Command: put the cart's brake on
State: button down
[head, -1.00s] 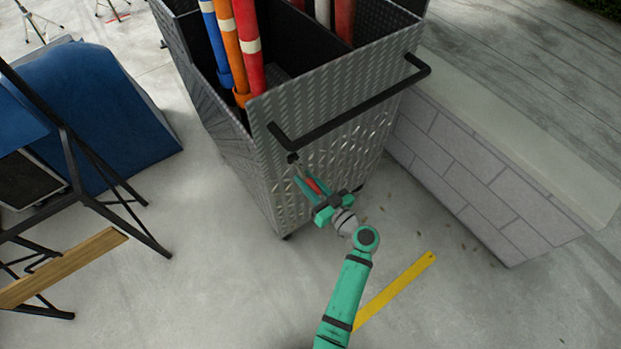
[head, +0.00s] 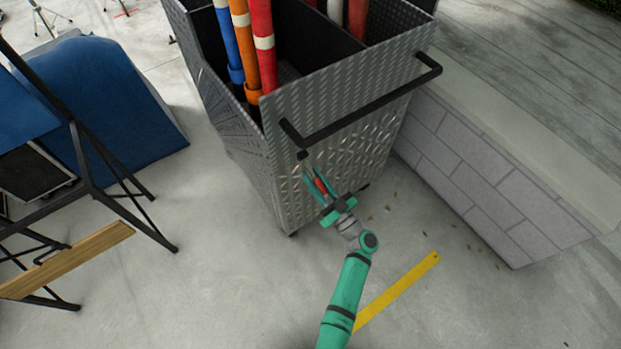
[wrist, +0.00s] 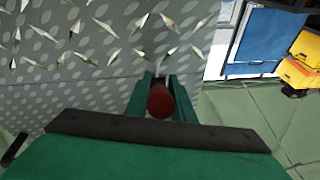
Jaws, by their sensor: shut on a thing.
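The cart (head: 345,150) is a tall grey bin of patterned metal with a black push bar (head: 365,107) on its near side. The brake lever (head: 321,187) has a red grip and hangs slanting down to the right from a small dark pivot below the bar's left end. My green gripper (head: 319,187) is shut on the red grip, a finger on each side. In the wrist view the red grip's round end (wrist: 160,100) shows between the fingers, close to the cart's wall. The fingers partly hide the lever.
Coloured poles (head: 240,45) stand in the cart. A low block wall (head: 485,175) runs along its right side. A blue padded piece (head: 110,105) and a black frame with a wooden slat (head: 70,260) are at left. A yellow strip (head: 400,288) lies on the floor.

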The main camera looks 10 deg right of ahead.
jog(key=shift+a+f, duration=0.1)
jog(key=c, duration=1.5)
grip_release()
jog(key=shift+c, duration=0.2)
jog(key=v, duration=1)
jog(key=shift+s+d, duration=0.25)
jog(key=shift+s, duration=0.05)
jog(key=shift+f, duration=0.1)
